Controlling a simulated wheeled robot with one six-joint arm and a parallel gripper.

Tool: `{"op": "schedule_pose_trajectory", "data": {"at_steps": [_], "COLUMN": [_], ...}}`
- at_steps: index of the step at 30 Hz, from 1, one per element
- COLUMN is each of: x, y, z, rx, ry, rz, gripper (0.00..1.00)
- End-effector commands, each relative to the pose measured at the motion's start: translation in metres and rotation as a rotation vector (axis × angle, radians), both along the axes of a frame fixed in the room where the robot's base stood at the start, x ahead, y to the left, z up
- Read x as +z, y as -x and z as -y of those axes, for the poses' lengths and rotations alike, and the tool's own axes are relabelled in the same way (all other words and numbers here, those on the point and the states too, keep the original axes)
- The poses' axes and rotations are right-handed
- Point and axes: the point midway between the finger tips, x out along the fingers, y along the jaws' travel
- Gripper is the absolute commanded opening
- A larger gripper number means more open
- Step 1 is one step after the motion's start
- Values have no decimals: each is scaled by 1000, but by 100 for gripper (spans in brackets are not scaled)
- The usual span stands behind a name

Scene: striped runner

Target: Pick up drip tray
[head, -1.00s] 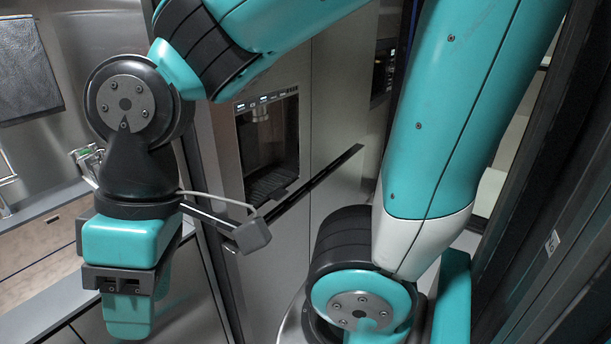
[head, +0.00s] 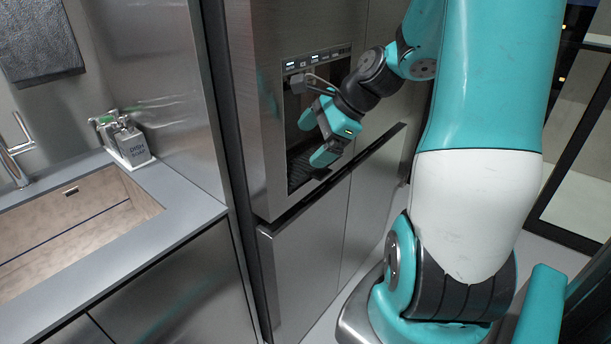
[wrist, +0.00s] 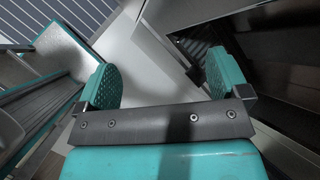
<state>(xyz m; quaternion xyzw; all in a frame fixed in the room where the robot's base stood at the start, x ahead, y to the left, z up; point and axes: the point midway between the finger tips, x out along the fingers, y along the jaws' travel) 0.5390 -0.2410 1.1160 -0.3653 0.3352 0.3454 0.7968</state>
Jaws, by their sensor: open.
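The drip tray (head: 300,174) is a dark, ribbed piece at the bottom of the dispenser recess in the tall steel appliance. My gripper (head: 316,139) is open at the mouth of this recess, above the tray, and partly covers it in the head view. I cannot tell the exact gap between them. In the wrist view my two teal finger pads (wrist: 163,78) stand wide apart with nothing between them. A dark slatted surface, which looks like the drip tray (wrist: 193,46), shows just beyond the right finger.
The steel appliance front (head: 310,245) has a dark ledge below the recess. A control panel (head: 315,58) sits above the recess. To the left are a sink (head: 75,215), a grey counter (head: 185,205), a soap dispenser (head: 130,143) and a hanging towel (head: 40,45).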

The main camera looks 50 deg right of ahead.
Motion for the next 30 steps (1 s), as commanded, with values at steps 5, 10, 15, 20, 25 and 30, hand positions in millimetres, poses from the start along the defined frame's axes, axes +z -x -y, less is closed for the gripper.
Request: {"op": "schedule_pose_trajectory", "data": {"at_steps": [5, 10, 15, 20, 25, 30], "x": [-34, -45, -58, -84, -110, -127], "y": [33, 56, 50, 24, -3, -20], "z": [96, 137, 143, 139, 137, 136], "rx": [-569, -832, -888, -882, -882, -883], "ry": [-258, -397, -434, -433, -432, -429], "rz": [-22, -10, -9, -13, -12, -10], "gripper": [94, 94, 94, 94, 94, 94]}}
